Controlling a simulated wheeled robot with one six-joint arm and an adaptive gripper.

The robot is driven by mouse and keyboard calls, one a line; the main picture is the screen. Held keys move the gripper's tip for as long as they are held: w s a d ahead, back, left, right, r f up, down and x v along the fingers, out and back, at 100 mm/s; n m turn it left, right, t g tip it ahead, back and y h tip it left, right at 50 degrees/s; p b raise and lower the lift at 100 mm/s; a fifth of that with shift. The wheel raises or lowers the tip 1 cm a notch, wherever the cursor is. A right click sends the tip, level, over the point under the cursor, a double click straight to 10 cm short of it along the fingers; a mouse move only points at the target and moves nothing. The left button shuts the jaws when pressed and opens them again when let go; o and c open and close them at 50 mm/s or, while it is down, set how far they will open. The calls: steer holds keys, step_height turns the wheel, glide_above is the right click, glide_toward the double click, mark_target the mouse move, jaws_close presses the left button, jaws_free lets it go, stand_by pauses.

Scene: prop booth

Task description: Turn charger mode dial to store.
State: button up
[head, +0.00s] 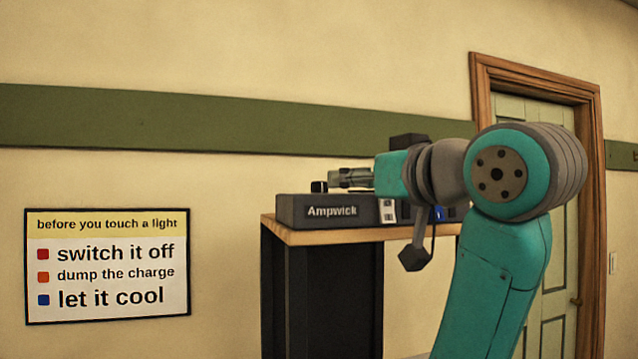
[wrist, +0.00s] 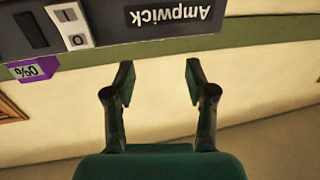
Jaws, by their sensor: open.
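The charger (head: 293,211), a dark grey box lettered "Ampwick", sits on a wood-topped stand in the head view. Its lettered face (wrist: 110,22) shows upside down at the top of the wrist view. I can read no mode marks.
The black stand (head: 330,290) has a wooden top (head: 330,236). A warning sign (head: 107,265) hangs on the left wall. A door (head: 560,260) is at right.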

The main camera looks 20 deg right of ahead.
mark_target(323, 182)
steer(key=w, duration=0.3)
steer(key=w+a, duration=0.1)
steer(key=w, duration=0.2)
steer(key=w+a, duration=0.1)
steer(key=w, duration=0.3)
jaws_close()
